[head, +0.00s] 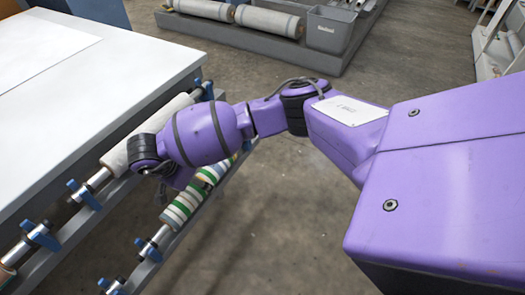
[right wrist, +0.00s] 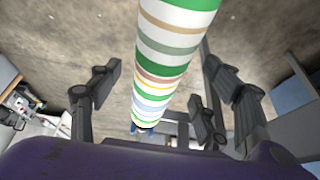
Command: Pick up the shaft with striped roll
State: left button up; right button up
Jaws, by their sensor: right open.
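The shaft with the striped roll (head: 184,207) lies along the lower rail of the rack beside the white table. Its roll has green, white, tan and yellow bands, and its bare metal end (head: 161,237) rests at a blue bracket. My right arm reaches over it and hides part of the roll. In the right wrist view the striped roll (right wrist: 172,50) runs lengthwise between the fingers of my right gripper (right wrist: 160,88). The gripper is open, with a gap on both sides of the roll. How deep the roll sits between the fingers I cannot tell. My left gripper is not in view.
A shaft with a plain pale roll (head: 125,150) lies on the upper rail, close to my right wrist. Several blue brackets (head: 84,195) stick up along the rails. The white table (head: 70,85) is at the left. Grey floor (head: 275,200) is clear on the right of the rack.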

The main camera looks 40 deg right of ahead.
jog(key=shift+x, duration=1.8)
jog(key=shift+s, duration=0.1)
jog(key=shift+r, duration=0.1)
jog(key=c, duration=1.7)
